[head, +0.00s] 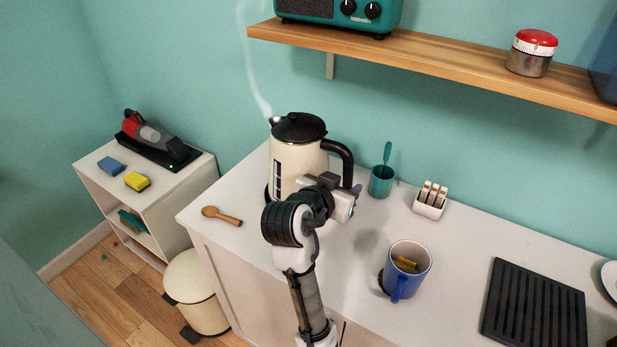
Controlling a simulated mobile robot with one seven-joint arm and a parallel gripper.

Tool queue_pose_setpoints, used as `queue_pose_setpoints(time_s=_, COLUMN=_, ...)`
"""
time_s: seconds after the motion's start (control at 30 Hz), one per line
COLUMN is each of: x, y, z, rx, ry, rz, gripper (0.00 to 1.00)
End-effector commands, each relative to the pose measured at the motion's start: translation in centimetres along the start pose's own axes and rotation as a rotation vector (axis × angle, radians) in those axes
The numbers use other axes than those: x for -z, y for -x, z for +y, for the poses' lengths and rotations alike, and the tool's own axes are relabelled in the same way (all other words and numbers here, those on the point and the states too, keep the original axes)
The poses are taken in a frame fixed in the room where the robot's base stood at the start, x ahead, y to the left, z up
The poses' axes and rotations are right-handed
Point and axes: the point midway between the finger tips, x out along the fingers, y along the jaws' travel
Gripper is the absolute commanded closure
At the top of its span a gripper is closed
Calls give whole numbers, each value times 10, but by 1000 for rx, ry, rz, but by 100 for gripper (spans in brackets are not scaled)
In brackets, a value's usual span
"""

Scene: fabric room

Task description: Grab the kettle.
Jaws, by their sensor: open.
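The kettle (290,160) is cream with a black lid and a black handle on its right side. It stands upright on the white counter (250,195), and steam rises from its spout. My gripper (352,192) is open at the kettle's right, by the lower part of the handle. My arm covers the kettle's lower right side and part of the handle. I cannot tell whether the fingers are around the handle or only beside it.
A teal cup (381,183) and a small white rack (430,203) stand just right of my gripper. A blue mug (407,270) is nearer the front. A wooden spoon (221,216) lies left. A wooden shelf (440,67) overhangs the back, and a black ridged tray (533,307) lies right.

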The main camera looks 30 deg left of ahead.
Motion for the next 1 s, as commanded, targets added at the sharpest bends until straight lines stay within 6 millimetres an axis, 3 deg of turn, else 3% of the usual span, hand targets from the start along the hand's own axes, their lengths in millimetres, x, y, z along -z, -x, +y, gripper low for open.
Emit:
queue_pose_setpoints(time_s=0.17, x=0, y=-12, z=0, rx=-1, ry=1, rz=-3, gripper=54)
queue_pose_setpoints(time_s=0.5, x=-1, y=-56, z=-2, rx=0, ry=1, rz=-1, gripper=54)
queue_pose_setpoints(time_s=0.73, x=-2, y=-58, z=-2, rx=1, ry=0, rz=0, gripper=54)
queue_pose_setpoints(time_s=1.0, x=-2, y=-58, z=-2, rx=1, ry=0, rz=0, gripper=86)
